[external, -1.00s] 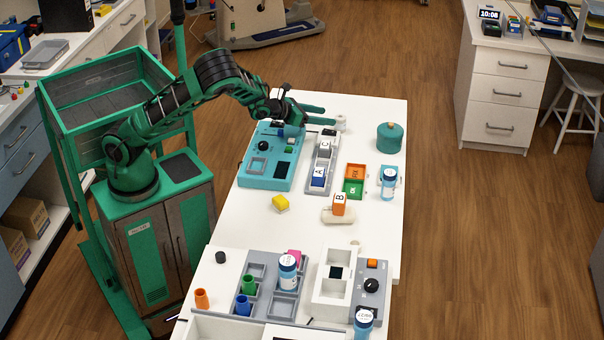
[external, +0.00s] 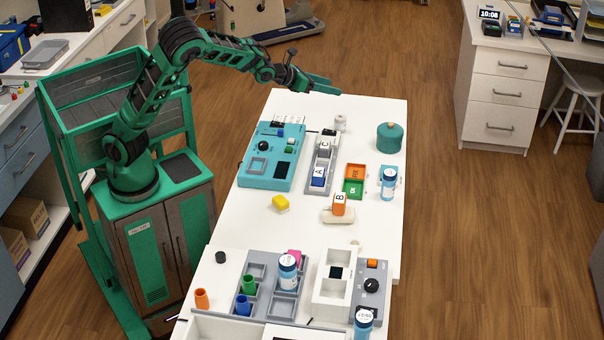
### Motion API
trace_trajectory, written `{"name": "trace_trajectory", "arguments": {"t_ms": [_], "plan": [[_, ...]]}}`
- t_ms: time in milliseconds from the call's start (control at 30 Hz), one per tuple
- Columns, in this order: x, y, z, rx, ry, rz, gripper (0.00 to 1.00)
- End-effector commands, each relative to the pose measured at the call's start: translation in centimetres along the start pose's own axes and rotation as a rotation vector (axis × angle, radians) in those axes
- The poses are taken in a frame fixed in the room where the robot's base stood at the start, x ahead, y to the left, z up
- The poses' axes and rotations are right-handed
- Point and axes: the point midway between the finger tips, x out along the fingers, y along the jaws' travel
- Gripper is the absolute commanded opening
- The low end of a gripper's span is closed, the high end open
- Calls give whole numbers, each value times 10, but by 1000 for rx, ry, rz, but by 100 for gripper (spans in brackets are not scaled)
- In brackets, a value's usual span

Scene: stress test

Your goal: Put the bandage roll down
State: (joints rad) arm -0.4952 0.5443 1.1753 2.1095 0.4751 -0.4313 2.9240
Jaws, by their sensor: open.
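The bandage roll (external: 340,123) is a small whitish cylinder standing on the white table (external: 262,235) near its far end. My gripper (external: 326,86) is open and empty. It is raised above the far end of the table, behind and above the roll, and apart from it. No gripper part touches the roll.
A teal device (external: 268,171) and a grey tray with lettered blocks (external: 328,146) stand left of the roll. A green round container (external: 389,137) stands to its right. The table's far edge is close.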

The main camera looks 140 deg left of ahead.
Motion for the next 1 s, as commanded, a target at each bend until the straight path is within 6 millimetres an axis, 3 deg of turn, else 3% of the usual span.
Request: {"name": "trace_trajectory", "arguments": {"t_ms": [267,500,700,1000], "plan": [[32,-16,9,-71,158,-53,56],[54,-31,15,-106,403,-90,56],[50,-26,13,-76,632,-67,56],[37,-6,14,-16,792,-4,56]]}}
